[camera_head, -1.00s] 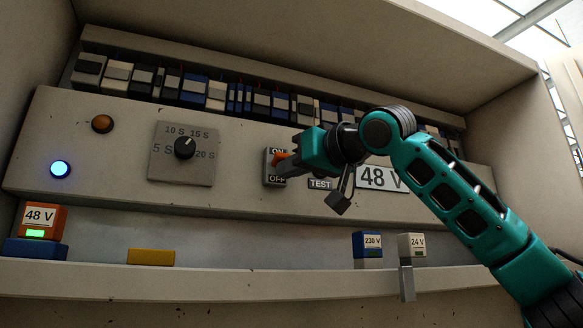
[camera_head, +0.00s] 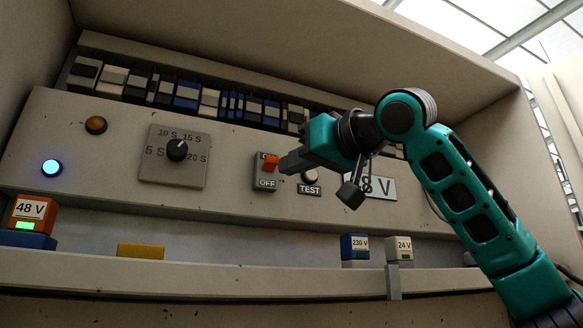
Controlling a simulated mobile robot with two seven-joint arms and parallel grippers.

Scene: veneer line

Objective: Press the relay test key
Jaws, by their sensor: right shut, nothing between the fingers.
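The relay test key is a round pale button (camera_head: 310,177) on the panel, just above the TEST label (camera_head: 309,190). Its upper part is hidden behind my right gripper. My right gripper (camera_head: 286,164) is shut and empty. It comes in from the right, above and in front of the key, with its fingertips pointing left near the orange lever (camera_head: 271,163) of the ON/OFF switch. I cannot tell whether the fingertips touch the lever. The lever sits at the upper end, partly over the ON label. My left gripper is out of view.
A dial (camera_head: 177,150), a lit blue lamp (camera_head: 52,168) and a dim amber lamp (camera_head: 96,125) are on the panel at left. My right arm partly covers the 48 V plate (camera_head: 381,187). Several relay blocks stand on the ledge (camera_head: 220,284) below.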

